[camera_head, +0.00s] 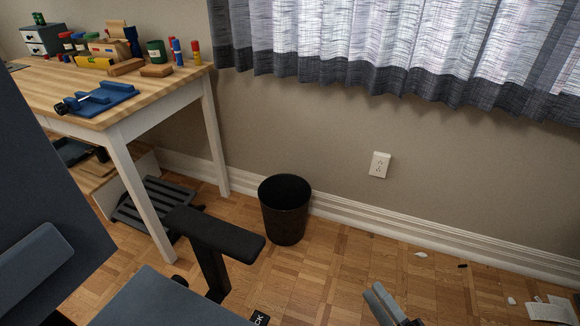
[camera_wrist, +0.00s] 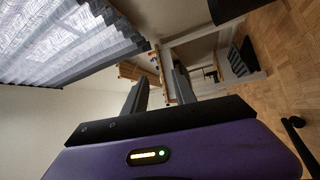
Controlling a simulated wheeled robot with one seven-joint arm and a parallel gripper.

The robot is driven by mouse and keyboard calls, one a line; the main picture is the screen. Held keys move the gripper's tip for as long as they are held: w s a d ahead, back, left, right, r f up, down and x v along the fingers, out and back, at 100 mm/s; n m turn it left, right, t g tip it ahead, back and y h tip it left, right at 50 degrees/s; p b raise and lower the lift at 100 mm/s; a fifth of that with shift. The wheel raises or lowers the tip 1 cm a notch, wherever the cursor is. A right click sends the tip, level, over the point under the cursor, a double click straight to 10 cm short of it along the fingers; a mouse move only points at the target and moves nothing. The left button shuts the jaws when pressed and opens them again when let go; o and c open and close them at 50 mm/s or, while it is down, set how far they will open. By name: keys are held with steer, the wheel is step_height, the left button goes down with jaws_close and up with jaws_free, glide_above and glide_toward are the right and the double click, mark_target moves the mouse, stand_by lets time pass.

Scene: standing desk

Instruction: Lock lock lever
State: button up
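A small black tag or lever end (camera_head: 260,318) with white letters, of which "CK" can be read, shows at the bottom edge of the head view, beside the grey chair seat (camera_head: 165,300). The rest of it is cut off, so I cannot tell its position. My gripper (camera_head: 378,292) is at the bottom of the head view, right of the tag and apart from it. In the wrist view my gripper (camera_wrist: 160,72) has its two grey fingers apart with nothing between them.
A black armrest (camera_head: 215,232) stands above the seat. A black bin (camera_head: 285,208) stands by the wall. A wooden desk (camera_head: 40,85) with blocks and a blue tool (camera_head: 97,100) is at upper left. Floor right of the bin is mostly clear, with scraps at far right.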

steer(key=s+r+m+g+h, duration=0.1)
steer(key=s+r+m+h, duration=0.2)
steer(key=s+r+m, duration=0.55)
steer(key=s+r+m+g+h, duration=0.1)
steer(key=s+m+h, duration=0.4)
steer(key=s, duration=0.8)
steer(key=s+r+m+g+h, duration=0.15)
steer(key=s+r+m, duration=0.35)
steer(key=s+m, duration=0.5)
step_height(320, 180, up, 29)
steer(key=s+n+p, duration=0.1)
steer(key=p, duration=2.8)
steer(key=shift+a+r+n, duration=0.15)
steer(key=shift+a+n, duration=0.1)
steer(key=shift+n, duration=0.1)
steer(key=shift+t, duration=0.25)
